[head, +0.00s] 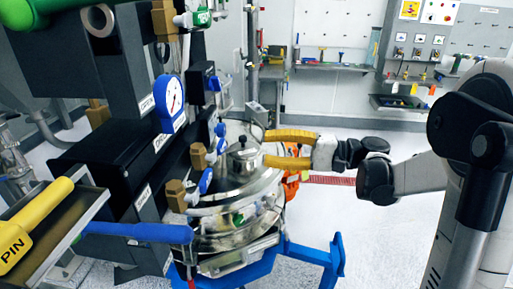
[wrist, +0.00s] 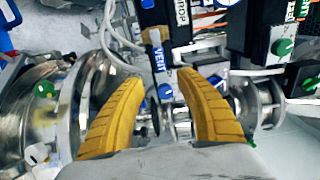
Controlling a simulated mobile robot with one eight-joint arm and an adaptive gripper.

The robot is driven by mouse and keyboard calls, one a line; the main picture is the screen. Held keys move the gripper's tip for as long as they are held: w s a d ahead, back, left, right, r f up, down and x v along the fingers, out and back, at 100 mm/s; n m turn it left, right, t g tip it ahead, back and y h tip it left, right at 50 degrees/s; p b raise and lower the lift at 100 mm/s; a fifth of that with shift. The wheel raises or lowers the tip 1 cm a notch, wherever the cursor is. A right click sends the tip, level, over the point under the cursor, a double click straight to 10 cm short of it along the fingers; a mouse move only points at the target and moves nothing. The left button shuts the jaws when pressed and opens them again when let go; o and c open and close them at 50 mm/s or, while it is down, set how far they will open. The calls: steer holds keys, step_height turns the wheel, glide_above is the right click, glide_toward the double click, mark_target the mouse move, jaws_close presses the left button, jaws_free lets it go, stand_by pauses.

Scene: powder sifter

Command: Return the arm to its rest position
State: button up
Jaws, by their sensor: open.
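My gripper (head: 266,148) has two yellow fingers and reaches left from my arm in the head view. Its fingers are apart with nothing visible between them. It is at the right side of the round steel sifter vessel (head: 235,185), near the lid knob; I cannot tell whether it touches. The steel vessel (wrist: 40,110) shows at the left there.
A black valve panel (head: 110,150) with a blue gauge (head: 171,103) stands left of the vessel. A blue stand (head: 325,258) is below. The white floor at right is clear; wall shelves (head: 335,66) are behind.

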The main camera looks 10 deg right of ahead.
steer(key=s+a+f+g+h+b, duration=0.1)
steer(key=s+a+f+h+b, duration=0.1)
steer(key=s+a+f+h, duration=0.6)
steer(key=s+d+f+n+t+h+b, duration=0.1)
steer(key=s+d+f+n+h, duration=0.3)
steer(key=s+d+h, duration=0.5)
step_height(320, 180, down, 3)
steer(key=shift+s+d+r+t, duration=0.1)
steer(key=shift+s+d+t, duration=0.4)
steer(key=shift+s+d, duration=0.3)
steer(key=shift+s+a, duration=0.1)
steer(key=shift+a, duration=0.05)
